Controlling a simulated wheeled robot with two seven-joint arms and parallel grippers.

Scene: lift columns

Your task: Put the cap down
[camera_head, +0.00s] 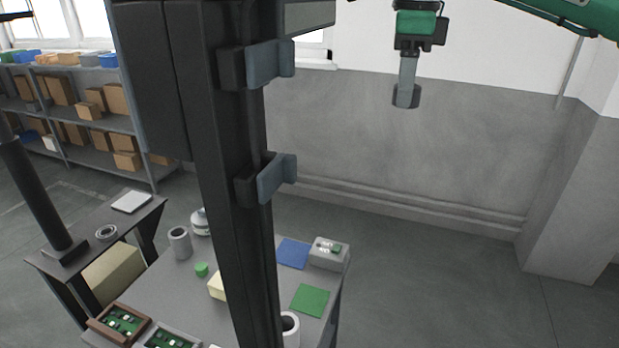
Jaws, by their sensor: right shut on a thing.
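My right gripper (407,92) hangs from the green arm at the top right. It is shut on a small dark grey thing at its fingertips, which looks like the cap (401,98). The cap is held high in the air, against the grey wall, far above the table (229,255) and to its right in the picture. The fingers hide part of it, so its exact shape is hard to tell. My left gripper is not in view.
The table bears a green cylinder (201,269), a grey cup (180,243), blue (293,253) and green (310,300) mats, a grey box (329,254) and circuit-board trays (120,322). A dark upright column hides its middle. The floor at right is clear.

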